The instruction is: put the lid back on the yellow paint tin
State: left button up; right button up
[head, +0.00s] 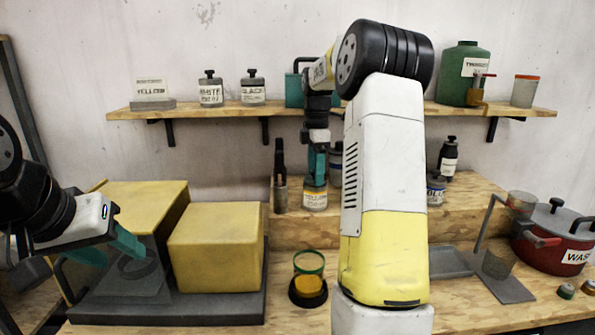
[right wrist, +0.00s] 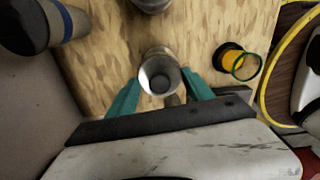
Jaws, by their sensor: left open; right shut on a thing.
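The yellow-labelled paint tin (head: 315,199) stands on the raised wooden step at the back middle. My right gripper (head: 317,163) comes down over it from above. In the right wrist view, the right gripper (right wrist: 162,96) is shut with its teal fingers on either side of a round metallic top (right wrist: 158,68) with a dark centre. I cannot tell whether that top is the lid or the tin's own rim. No separate lid can be made out.
A green-rimmed cup with yellow contents (head: 309,283) stands on the front bench. Yellow blocks (head: 215,245) are at left. A red pot (head: 556,240) and metal stand (head: 499,264) are at right. A shelf (head: 280,109) with bottles runs above.

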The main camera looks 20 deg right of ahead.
dwell(0.4)
jog(key=o, duration=1.7)
